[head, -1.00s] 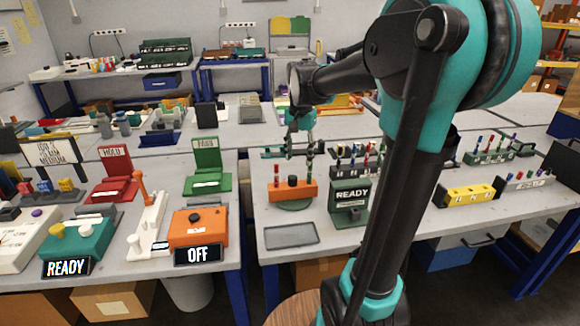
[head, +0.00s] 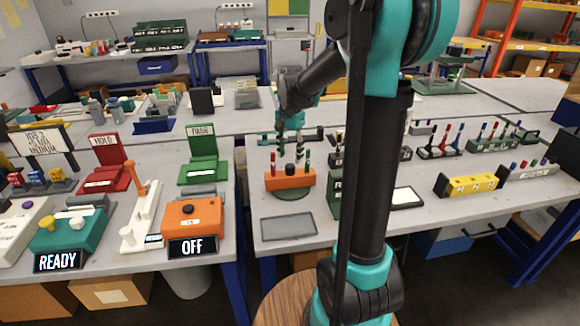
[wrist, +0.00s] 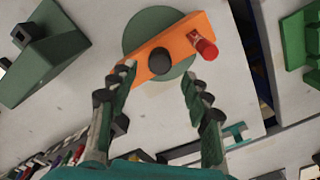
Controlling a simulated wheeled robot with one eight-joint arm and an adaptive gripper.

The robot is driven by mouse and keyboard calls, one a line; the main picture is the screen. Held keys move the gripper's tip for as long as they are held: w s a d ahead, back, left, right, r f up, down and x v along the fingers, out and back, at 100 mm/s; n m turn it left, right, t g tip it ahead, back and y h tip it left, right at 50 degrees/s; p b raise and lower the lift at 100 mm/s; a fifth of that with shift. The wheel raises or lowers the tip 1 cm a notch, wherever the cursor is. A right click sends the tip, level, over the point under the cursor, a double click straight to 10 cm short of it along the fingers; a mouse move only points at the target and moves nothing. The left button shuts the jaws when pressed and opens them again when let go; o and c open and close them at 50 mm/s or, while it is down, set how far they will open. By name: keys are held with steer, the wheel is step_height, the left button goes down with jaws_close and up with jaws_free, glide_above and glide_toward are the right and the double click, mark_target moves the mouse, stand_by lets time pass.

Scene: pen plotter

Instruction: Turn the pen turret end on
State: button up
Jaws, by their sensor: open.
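The pen turret is an orange bar (head: 290,180) on a round dark green base (head: 291,195), near the front of the middle table. A dark round knob (wrist: 160,61) stands at the bar's middle. A red pen or cap (wrist: 206,47) stands at one end, on the right in the wrist view. My gripper (wrist: 158,82) is open, its green fingers spread on either side of the bar's middle, one by the left end and one nearer the red end. I cannot tell whether they touch it. In the head view the gripper (head: 292,150) hangs just above the turret.
A grey tray (head: 289,226) lies in front of the turret. A dark green box (head: 334,192) stands right of it, mostly behind my arm. A yellow block (head: 468,185) is farther right. An orange box marked OFF (head: 193,218) is on the left table, across a gap.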

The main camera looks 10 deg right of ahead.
mark_target(290, 166)
steer(key=shift+f, duration=2.75)
jaws_close()
